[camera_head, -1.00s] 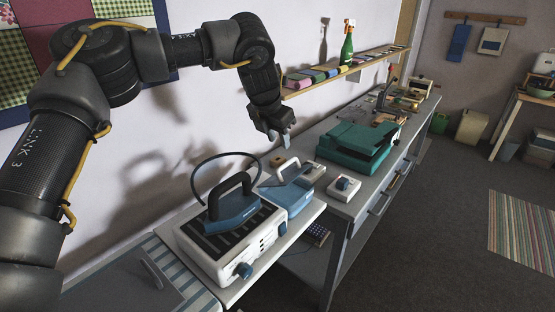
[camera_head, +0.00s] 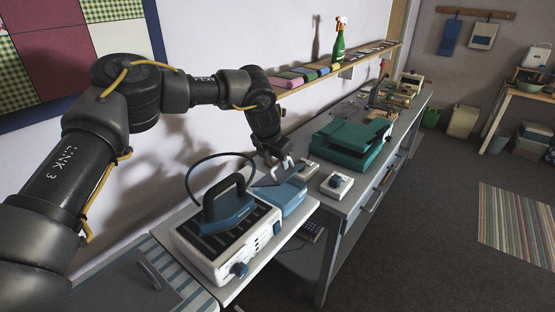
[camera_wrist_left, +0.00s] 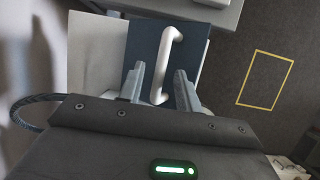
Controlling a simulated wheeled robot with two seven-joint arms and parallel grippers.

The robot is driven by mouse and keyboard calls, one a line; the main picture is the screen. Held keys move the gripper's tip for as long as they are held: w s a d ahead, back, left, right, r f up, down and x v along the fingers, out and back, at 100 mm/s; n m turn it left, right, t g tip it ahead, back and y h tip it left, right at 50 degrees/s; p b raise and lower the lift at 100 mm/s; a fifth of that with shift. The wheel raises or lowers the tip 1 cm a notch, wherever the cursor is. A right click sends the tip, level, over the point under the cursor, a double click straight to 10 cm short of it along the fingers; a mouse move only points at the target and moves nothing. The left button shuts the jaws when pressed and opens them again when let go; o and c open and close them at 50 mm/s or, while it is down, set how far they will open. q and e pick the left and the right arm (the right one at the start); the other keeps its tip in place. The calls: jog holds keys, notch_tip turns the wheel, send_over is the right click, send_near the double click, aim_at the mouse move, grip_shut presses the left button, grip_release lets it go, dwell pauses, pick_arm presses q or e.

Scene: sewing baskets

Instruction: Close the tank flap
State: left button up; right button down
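The steam station (camera_head: 228,260) is a white box with a dark top, and a blue iron (camera_head: 226,215) rests on it. At its back end is the blue water tank (camera_head: 290,197), with a blue flap (camera_head: 265,180) that appears tilted up. My left gripper (camera_head: 280,164) is at the flap. In the left wrist view the flap (camera_wrist_left: 148,48) carries a white bar handle (camera_wrist_left: 166,62). The open left fingers (camera_wrist_left: 160,88) stand on either side of the handle's near end, with a gap showing. In the head view the fingers partly hide the handle. My right gripper is not in view.
A green machine (camera_head: 350,142) and a small white box with a dark knob (camera_head: 337,185) stand on the grey bench to the right. A shelf (camera_head: 340,70) with folded cloths and a green spray bottle (camera_head: 338,45) runs along the wall above.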

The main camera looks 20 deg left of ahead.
pick_arm(q)
grip_shut()
jog(key=shift+d, duration=0.1)
